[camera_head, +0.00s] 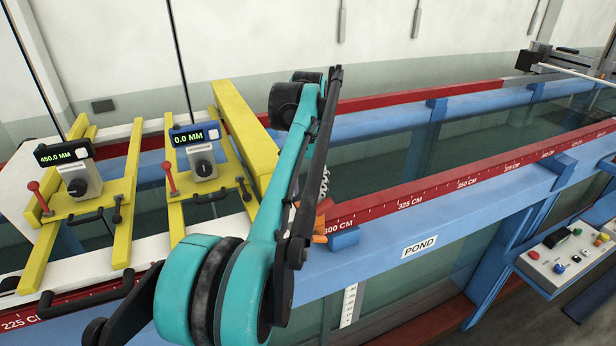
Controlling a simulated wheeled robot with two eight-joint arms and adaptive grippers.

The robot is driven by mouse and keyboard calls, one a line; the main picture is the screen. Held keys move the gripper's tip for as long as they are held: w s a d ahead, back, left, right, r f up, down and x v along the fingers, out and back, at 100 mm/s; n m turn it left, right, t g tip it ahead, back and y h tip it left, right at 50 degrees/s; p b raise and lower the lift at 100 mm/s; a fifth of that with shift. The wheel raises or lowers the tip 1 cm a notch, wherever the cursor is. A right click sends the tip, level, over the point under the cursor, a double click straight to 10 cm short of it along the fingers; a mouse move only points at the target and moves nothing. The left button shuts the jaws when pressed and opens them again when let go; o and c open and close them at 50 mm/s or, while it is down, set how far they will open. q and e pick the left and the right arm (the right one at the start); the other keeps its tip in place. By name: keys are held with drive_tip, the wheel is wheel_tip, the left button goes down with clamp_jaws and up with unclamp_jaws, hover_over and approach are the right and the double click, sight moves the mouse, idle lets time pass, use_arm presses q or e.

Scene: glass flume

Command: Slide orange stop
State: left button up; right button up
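A small orange piece (319,239), which looks like part of the orange stop, shows at the 300 cm end of the front red scale rail (400,199). A duller orange-brown part (325,207) shows just above it on the rail. My teal and black arm, coming in from the lower left, crosses in front and hides most of the stop. I cannot make out any fingertips of my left gripper; it may be behind the arm. I cannot tell whether it touches the stop. My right gripper is not in view.
Two yellow carriages with gauges reading 450.0 MM (66,154) and 0.0 MM (193,135) stand left of the arm. A yellow beam (240,130) crosses the flume. The front rail is clear right of the stop. A control box (567,254) sits at the right.

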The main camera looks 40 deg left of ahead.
use_arm(q)
wheel_tip(320, 180, up, 12)
drive_tip(key=shift+f, duration=0.2)
idle(0.6)
